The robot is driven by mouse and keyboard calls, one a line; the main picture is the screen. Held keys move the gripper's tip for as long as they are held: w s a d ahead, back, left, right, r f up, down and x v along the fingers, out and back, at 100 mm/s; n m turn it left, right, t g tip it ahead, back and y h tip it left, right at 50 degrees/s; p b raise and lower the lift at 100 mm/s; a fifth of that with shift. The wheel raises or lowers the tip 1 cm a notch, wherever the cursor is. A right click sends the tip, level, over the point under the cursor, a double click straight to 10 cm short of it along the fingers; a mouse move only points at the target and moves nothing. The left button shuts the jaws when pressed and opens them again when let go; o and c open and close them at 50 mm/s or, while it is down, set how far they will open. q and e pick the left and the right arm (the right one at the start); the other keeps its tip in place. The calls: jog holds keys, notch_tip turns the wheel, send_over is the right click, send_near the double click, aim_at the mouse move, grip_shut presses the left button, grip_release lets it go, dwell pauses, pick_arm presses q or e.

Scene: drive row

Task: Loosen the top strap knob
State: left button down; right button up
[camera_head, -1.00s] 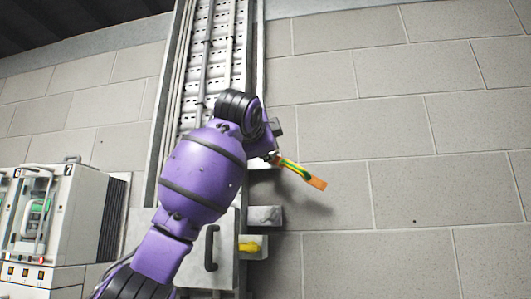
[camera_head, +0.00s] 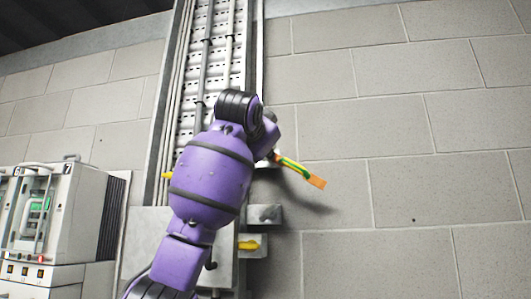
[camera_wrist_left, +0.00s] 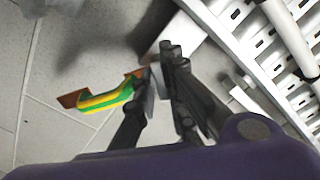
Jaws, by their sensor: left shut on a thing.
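My left gripper (camera_wrist_left: 158,75) is shut at the inner end of a green-and-yellow strap (camera_wrist_left: 105,97) with orange ends. The strap also shows in the head view (camera_head: 297,168), sticking out to the right over the block wall. The fingers and wrist cover the top strap knob, so its shape and turn cannot be seen. In the head view my purple left arm hides most of this gripper. A yellow knob (camera_head: 248,245) sits on a lower grey bracket, apart from the gripper. My right gripper is not in view.
A perforated metal cable tray (camera_head: 212,75) runs up the wall behind my arm. Another small yellow part (camera_head: 167,175) shows left of the arm. A switchgear cabinet (camera_head: 55,220) stands at the left. The block wall at right is clear.

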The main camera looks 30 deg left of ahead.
pick_arm(q)
jog(key=shift+w+f, duration=0.1)
jog(key=shift+f, duration=0.1)
jog(key=c, duration=1.8)
grip_release()
jog(key=shift+r, duration=0.15)
jog(key=v, duration=1.2)
